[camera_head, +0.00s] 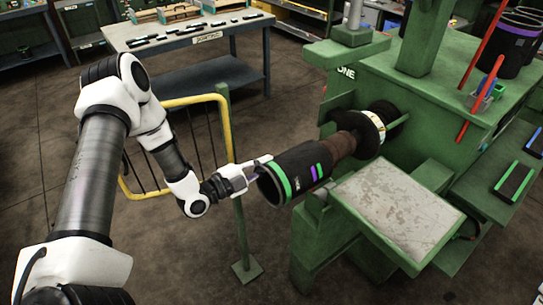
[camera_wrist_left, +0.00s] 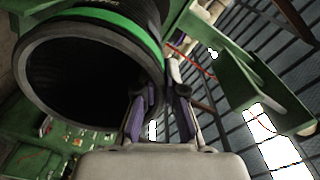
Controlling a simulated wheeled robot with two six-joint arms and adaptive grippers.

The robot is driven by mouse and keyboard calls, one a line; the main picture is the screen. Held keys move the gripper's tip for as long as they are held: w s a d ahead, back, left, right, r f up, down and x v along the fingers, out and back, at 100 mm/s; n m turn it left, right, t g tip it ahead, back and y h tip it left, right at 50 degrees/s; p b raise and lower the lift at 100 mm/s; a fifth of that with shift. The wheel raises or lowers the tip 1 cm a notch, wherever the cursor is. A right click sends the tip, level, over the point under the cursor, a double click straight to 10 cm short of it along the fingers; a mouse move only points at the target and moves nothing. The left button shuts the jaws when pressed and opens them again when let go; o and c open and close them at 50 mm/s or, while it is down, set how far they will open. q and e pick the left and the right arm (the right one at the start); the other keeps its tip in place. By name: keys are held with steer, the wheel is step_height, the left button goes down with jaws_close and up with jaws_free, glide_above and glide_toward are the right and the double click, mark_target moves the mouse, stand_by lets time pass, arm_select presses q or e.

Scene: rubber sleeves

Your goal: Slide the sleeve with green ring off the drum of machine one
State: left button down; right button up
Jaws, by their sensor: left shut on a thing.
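The black sleeve with green ring (camera_head: 306,163) points out to the left from machine one (camera_head: 420,95); its green ring is at the outer end, with purple and green marks along its side. A brown length of drum (camera_head: 342,146) shows bare between the sleeve and the pale hub. My left gripper (camera_head: 262,169) is shut on the sleeve's outer rim. In the left wrist view the sleeve (camera_wrist_left: 140,38) shows its dark open end, with the gripper's purple-padded fingers (camera_wrist_left: 160,100) at its right edge. The sleeve's inner end on the drum cannot be judged exactly. My right gripper is out of view.
A green stand with a worn grey top (camera_head: 390,205) is right of the sleeve. A yellow-railed barrier (camera_head: 222,115) stands behind my left arm. Another black sleeve (camera_head: 508,48) stands on the machine top. A workbench (camera_head: 185,35) is at the back; floor at left is clear.

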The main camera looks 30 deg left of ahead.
arm_select(q)
steer(key=p+v, duration=0.5)
steer(key=v, duration=0.4)
steer(key=shift+s+r, duration=0.15)
steer(key=shift+s, duration=0.15)
stand_by(0.4)
